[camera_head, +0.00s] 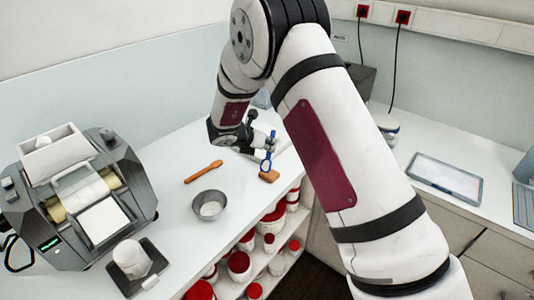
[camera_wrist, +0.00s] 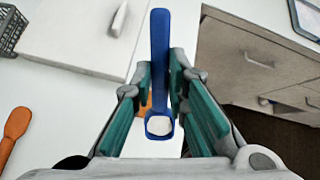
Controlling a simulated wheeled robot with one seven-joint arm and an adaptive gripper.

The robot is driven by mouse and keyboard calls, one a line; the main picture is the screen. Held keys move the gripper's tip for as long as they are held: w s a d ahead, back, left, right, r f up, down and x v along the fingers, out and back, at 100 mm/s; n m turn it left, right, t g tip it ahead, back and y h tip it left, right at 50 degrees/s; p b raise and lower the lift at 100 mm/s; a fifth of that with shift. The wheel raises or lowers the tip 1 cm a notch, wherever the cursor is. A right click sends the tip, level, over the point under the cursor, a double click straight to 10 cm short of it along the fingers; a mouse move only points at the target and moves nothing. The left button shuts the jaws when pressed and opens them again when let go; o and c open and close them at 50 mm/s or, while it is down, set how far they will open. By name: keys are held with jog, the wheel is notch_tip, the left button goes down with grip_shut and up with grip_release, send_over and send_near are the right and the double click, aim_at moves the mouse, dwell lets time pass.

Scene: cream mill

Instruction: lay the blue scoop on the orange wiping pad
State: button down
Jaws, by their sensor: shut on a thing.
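My gripper (camera_head: 262,151) is shut on the blue scoop (camera_head: 268,152) near the front edge of the white bench. In the wrist view, my gripper (camera_wrist: 160,90) has its teal fingers on both sides of the blue scoop (camera_wrist: 160,48). The scoop's handle points up the picture, and its cup, pale inside, is at the near end. The orange wiping pad (camera_head: 269,176) lies at the bench edge, just below the scoop in the head view. In the wrist view the pad (camera_wrist: 145,106) is mostly hidden behind the fingers and scoop. I cannot tell whether scoop and pad touch.
A grey machine (camera_head: 78,190) and a white jar on a scale stand farther left. A white board (camera_wrist: 75,38) lies nearby. Red-lidded tubs fill the shelves below.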

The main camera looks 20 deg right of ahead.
aim_at(267, 154)
notch_tip(267, 154, down, 3)
jog(key=shift+s+r+p, duration=0.1)
jog(key=shift+r+p, duration=0.1)
jog(key=shift+p, duration=0.15)
jog(key=shift+f, duration=0.5)
jog(key=shift+f, duration=0.15)
jog(key=shift+f, duration=0.35)
jog(key=shift+f, duration=0.1)
jog(key=c, duration=1.6)
grip_release()
